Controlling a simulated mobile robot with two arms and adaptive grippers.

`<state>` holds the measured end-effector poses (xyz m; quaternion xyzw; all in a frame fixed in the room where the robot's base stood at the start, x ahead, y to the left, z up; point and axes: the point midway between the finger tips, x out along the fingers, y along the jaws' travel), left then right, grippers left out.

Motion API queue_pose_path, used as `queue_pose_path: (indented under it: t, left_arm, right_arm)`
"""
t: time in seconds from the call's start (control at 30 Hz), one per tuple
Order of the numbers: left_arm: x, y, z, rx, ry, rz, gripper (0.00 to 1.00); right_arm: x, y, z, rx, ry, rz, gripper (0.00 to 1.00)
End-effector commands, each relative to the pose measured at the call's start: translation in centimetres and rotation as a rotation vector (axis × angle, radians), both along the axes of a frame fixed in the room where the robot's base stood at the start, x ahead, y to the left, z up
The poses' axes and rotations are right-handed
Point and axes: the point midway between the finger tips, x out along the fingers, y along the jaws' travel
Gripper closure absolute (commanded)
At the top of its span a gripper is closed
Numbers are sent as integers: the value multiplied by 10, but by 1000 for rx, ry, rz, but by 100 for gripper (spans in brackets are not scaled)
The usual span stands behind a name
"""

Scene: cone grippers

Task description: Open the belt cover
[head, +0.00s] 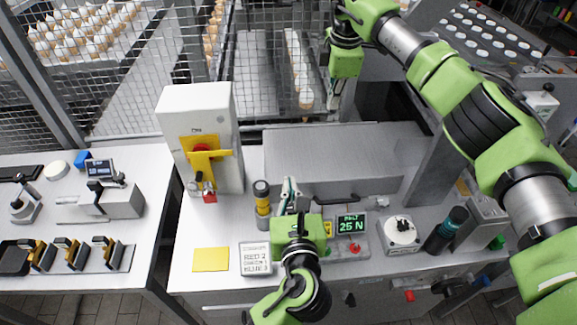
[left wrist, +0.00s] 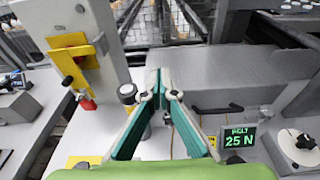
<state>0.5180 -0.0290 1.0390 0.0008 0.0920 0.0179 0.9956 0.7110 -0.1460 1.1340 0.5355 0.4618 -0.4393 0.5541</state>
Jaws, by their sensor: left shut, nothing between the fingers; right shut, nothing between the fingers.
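The belt cover (head: 385,150) is a wide grey metal lid, lying closed in the middle of the head view. A black bar handle (head: 352,198) is on its front face; it also shows in the left wrist view (left wrist: 243,110). My left gripper (head: 289,184) is shut and empty, in front of the cover and left of the handle, apart from it. Its green-padded fingers meet at the tips in the left wrist view (left wrist: 160,75). My right gripper (head: 334,102) is shut and empty, pointing down near the cover's back edge.
A white switch box (head: 190,105) with a yellow plate and red lock stands left of the cover. A stack light (head: 262,200) is beside my left gripper. A green "25 N" display (head: 351,225), a dial (head: 401,232) and a dark cylinder (head: 446,230) stand along the front.

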Motion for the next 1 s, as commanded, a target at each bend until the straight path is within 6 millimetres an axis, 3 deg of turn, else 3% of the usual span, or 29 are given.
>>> queue_pose_path:
  t: [0.47,0.5,0.7,1.0]
  left_arm:
    - [94,3,-17,-2,0,0,100]
    - [99,3,-10,-6,-2,0,100]
    - [118,4,2,-5,1,0,100]
    - [123,4,5,-4,2,-1,100]
  right_arm:
    - [0,0,0,0,0,0,100]
    - [0,0,0,0,0,0,100]
    - [0,0,0,0,0,0,100]
    - [0,0,0,0,0,0,100]
